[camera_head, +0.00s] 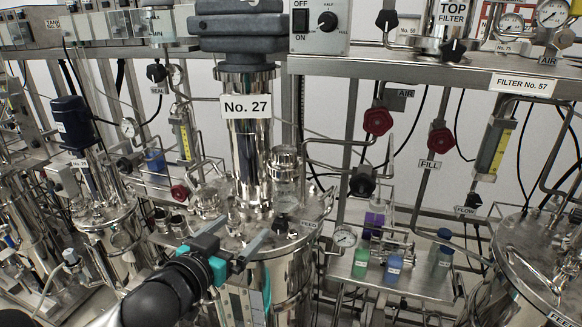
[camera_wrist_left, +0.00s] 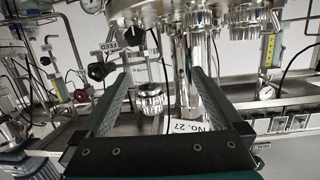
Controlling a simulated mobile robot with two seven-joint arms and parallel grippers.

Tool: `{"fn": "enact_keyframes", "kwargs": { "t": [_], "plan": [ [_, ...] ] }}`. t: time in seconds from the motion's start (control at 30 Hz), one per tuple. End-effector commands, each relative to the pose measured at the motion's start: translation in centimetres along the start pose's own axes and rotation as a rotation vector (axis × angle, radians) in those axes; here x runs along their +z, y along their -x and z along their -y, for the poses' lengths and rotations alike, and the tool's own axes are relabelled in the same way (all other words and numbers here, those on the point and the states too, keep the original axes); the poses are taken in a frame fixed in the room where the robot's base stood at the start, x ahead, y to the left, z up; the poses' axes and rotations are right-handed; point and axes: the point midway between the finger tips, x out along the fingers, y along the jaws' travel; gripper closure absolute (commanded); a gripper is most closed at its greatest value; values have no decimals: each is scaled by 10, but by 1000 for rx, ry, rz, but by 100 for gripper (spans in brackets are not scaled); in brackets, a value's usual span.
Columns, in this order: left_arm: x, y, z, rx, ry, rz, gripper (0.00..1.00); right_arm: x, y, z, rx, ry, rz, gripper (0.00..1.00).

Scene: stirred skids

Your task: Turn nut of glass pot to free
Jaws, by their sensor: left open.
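The glass pot (camera_head: 284,188) stands on the metal lid of the No. 27 vessel, just right of its shiny column. Its metal nut (camera_head: 285,155) is at the top of it. In the left wrist view, which is upside down, the ribbed nut (camera_wrist_left: 151,99) appears between the two fingers, nearer the left one, with clear space on both sides. My left gripper (camera_head: 246,230) is open and empty over the front of the lid, in front of and left of the pot, and does not touch the nut. My right gripper is in neither view.
The No. 27 column (camera_head: 249,150) stands close left of the pot. The vessel lid (camera_head: 232,232) carries several fittings. A black knob (camera_head: 362,181) and pipes are right of the pot. A shelf (camera_head: 400,273) with small colored bottles is further right.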

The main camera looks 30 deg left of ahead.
Motion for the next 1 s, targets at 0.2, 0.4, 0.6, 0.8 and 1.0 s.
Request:
{"fn": "enact_keyframes", "kwargs": {
  "t": [0.2,0.4,0.6,0.8,1.0],
  "plan": [
    [-60,0,-11,141,20,-180,0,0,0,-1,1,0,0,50],
    [-70,-6,-15,168,26,-206,0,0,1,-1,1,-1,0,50],
    [-74,-25,-18,167,23,-206,0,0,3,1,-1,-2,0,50],
    [-79,-46,-22,166,23,-206,0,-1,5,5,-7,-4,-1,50],
    [-82,-66,-25,165,25,-203,0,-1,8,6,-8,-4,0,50]
  ]
}}
